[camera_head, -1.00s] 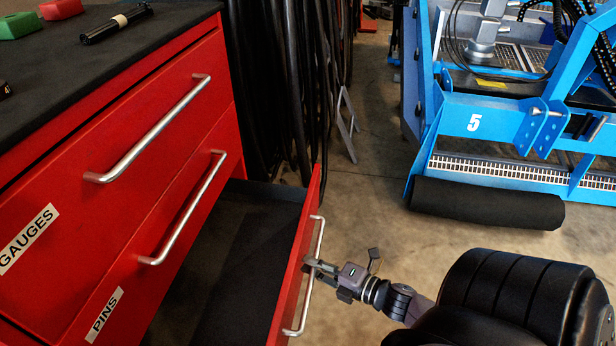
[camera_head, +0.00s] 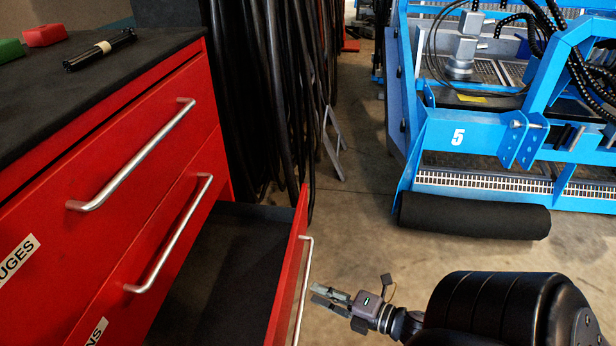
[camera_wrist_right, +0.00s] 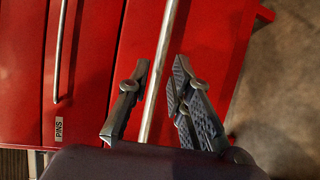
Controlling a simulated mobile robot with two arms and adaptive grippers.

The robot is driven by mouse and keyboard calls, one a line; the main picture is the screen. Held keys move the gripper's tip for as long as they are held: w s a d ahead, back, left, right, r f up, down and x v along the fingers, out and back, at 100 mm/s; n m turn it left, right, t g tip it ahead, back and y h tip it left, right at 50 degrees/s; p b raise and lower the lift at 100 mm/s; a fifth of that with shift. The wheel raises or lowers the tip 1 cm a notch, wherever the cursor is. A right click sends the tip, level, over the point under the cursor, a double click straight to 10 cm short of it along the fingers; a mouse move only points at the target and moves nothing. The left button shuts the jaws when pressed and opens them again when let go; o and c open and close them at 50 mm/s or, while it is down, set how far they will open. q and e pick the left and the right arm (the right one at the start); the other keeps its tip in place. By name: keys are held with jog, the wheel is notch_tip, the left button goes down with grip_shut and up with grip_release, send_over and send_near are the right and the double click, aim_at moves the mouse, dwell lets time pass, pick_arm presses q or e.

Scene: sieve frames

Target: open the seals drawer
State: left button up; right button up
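A red drawer (camera_head: 287,275), below the two labelled drawers, stands pulled well out of the cabinet, with its dark interior showing. No label on its front can be seen, so I cannot read whether it is the seals drawer. Its silver bar handle (camera_head: 304,272) is on the outer face. My right gripper (camera_head: 319,294) is just to the right of this handle in the head view, with its fingers apart and nothing between them. In the right wrist view, my right gripper (camera_wrist_right: 160,70) has its open fingers on either side of the handle bar (camera_wrist_right: 158,90). My left gripper is not in view.
The GAUGES drawer (camera_head: 130,130) and PINS drawer (camera_head: 190,210) above are shut. Red and green blocks and a black rod (camera_head: 100,49) lie on the cabinet top. Black hoses (camera_head: 265,100) hang behind. A blue machine (camera_head: 480,140) stands at the right, with bare floor between.

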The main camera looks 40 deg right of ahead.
jog(key=v, duration=0.6)
jog(key=shift+s, duration=0.25)
